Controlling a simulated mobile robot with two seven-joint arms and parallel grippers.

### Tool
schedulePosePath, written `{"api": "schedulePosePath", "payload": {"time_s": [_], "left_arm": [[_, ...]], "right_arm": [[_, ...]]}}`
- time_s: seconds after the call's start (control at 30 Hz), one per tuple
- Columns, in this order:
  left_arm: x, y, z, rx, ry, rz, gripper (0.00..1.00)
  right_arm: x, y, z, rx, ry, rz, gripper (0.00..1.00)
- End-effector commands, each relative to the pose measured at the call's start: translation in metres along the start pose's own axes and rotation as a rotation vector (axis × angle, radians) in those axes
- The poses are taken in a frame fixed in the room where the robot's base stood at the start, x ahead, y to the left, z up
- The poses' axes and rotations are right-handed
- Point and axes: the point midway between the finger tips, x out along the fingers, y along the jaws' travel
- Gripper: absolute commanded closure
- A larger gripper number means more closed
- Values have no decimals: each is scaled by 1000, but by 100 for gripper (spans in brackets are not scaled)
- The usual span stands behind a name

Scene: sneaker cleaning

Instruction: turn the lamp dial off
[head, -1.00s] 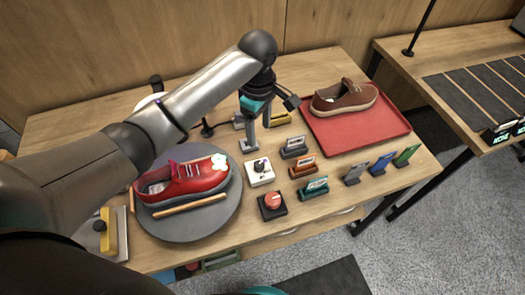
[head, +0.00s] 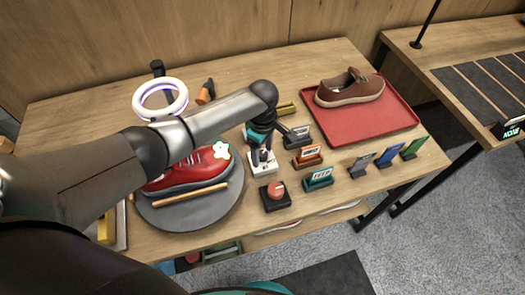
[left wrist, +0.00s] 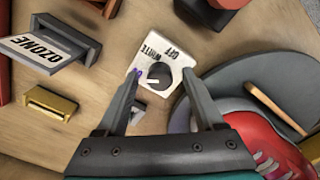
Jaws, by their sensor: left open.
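The lamp dial is a white box (head: 258,169) with a black round knob, in the middle of the table beside the turntable. In the left wrist view the knob (left wrist: 158,76) carries a white pointer line, and the box reads OFF and WHITE, with a purple mark near the left finger. My left gripper (left wrist: 161,80) is open, its two fingers on either side of the knob; contact cannot be told. The ring lamp (head: 160,99) at the back left has a purplish glow on its inner rim. My right gripper is not in view.
A red sneaker (head: 190,171) sits on the grey turntable (head: 195,216) to the left. A red-topped black button (head: 275,194) stands in front of the dial. Several small label holders (head: 307,156) stand to the right. A red tray (head: 372,128) holds a brown shoe (head: 348,89).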

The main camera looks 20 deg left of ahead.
Motion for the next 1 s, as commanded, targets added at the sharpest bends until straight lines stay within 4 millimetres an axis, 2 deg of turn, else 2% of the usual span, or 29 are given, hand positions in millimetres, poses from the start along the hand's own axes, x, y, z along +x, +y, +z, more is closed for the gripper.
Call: {"api": "schedulePosePath", "payload": {"time_s": [0.2,0.8,1.0], "left_arm": [[0,0,0,0,0,1,33],[0,0,0,0,0,1,100],[-1,0,0,0,0,1,100]], "right_arm": [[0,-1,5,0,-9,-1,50],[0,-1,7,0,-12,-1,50],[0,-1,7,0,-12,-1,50]]}}
